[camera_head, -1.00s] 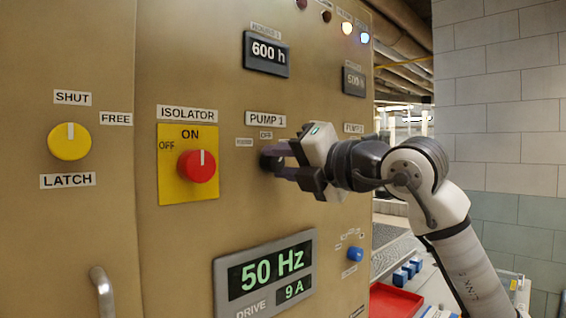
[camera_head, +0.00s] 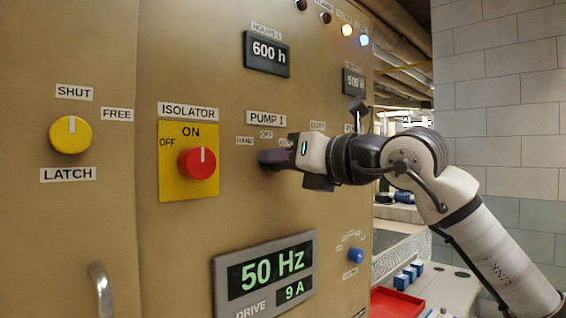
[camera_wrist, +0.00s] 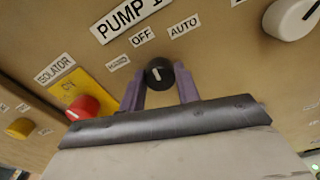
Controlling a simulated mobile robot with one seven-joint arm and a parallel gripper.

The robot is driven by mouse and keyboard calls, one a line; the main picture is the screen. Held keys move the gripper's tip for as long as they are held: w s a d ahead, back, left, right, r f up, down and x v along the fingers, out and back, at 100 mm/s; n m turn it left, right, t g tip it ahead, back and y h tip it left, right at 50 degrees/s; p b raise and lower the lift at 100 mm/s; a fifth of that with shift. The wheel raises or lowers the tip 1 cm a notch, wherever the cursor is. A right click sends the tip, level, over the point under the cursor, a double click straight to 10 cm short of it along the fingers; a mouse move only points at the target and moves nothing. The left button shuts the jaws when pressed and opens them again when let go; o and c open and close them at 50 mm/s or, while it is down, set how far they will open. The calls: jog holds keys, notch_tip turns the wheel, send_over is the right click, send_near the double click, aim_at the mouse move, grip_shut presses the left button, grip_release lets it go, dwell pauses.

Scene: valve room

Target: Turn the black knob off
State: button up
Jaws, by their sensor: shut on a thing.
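The black knob (camera_wrist: 159,73) shows in the wrist view between my gripper's two purple fingers, with a short white mark on its face. Labels HAND (camera_wrist: 118,62), OFF (camera_wrist: 141,39) and AUTO (camera_wrist: 184,27) arc above it, under a PUMP 1 plate. The mark tilts up-left in that view; I cannot tell exactly whether it meets HAND or OFF. My gripper (camera_head: 270,158) is shut on the knob, at the panel below the PUMP 1 label (camera_head: 266,118) in the head view. There the fingers hide the knob.
A red isolator knob (camera_head: 197,163) on a yellow plate is left of my gripper, and a yellow latch knob (camera_head: 70,135) further left. A 50 Hz drive display (camera_head: 265,279) is below. A white knob (camera_wrist: 292,17) shows at upper right in the wrist view. A metal handle (camera_head: 101,290) is lower left.

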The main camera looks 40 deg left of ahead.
jog(key=shift+n, duration=0.6)
jog(key=o, duration=1)
jog(key=shift+d, duration=0.15)
jog(key=d+b, duration=0.1)
jog(key=d, duration=0.3)
jog(key=d+b, duration=0.1)
jog(key=d, duration=0.4)
jog(key=d+b, duration=0.2)
jog(key=d, duration=0.2)
jog(key=shift+s+d+r, duration=0.2)
jog(key=shift+s+d, duration=0.1)
jog(key=shift+s, duration=0.1)
